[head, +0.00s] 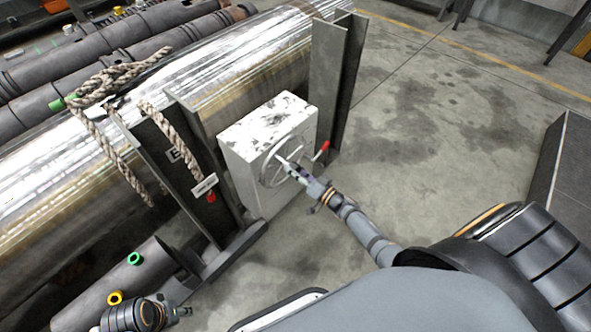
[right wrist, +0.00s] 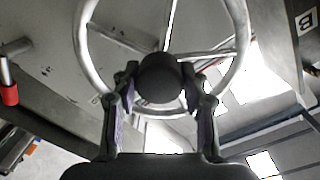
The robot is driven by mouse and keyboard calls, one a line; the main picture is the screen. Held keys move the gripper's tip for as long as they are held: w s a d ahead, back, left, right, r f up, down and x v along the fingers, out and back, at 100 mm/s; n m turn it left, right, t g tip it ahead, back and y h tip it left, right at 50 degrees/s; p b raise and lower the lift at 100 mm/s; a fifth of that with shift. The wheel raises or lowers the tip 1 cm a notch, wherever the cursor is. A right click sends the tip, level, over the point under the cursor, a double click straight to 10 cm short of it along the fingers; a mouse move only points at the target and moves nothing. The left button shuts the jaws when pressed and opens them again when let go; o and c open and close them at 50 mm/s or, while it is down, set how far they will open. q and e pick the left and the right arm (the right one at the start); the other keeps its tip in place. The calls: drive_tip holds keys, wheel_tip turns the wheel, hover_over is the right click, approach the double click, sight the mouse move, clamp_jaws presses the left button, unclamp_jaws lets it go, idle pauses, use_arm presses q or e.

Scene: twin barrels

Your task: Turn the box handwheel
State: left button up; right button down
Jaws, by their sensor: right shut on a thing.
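The handwheel (head: 285,160) is a pale metal ring on the front of a worn white box (head: 262,128). In the right wrist view the handwheel (right wrist: 88,50) shows its rim and spokes around a dark round knob (right wrist: 160,77). My right gripper (head: 299,172) is at the wheel in the head view. In the right wrist view the fingers of my right gripper (right wrist: 160,100) stand on either side of the dark knob and are shut on the handwheel there. My left gripper (head: 182,311) is low at the left, away from the box; its finger opening is too small to tell.
A red-tipped lever (head: 324,147) sticks out at the box's right side. A big shiny barrel (head: 230,50) lies behind the box, with steel uprights (head: 335,80) beside it. A rope (head: 110,80) hangs over the barrel. The concrete floor (head: 430,130) to the right is open.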

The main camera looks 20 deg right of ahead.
drive_tip(key=c, duration=0.7)
unclamp_jaws()
drive_tip(key=shift+s+d, duration=0.15)
drive_tip(key=shift+s, duration=0.15)
drive_tip(key=v, duration=1.1)
drive_tip(key=shift+s, duration=0.2)
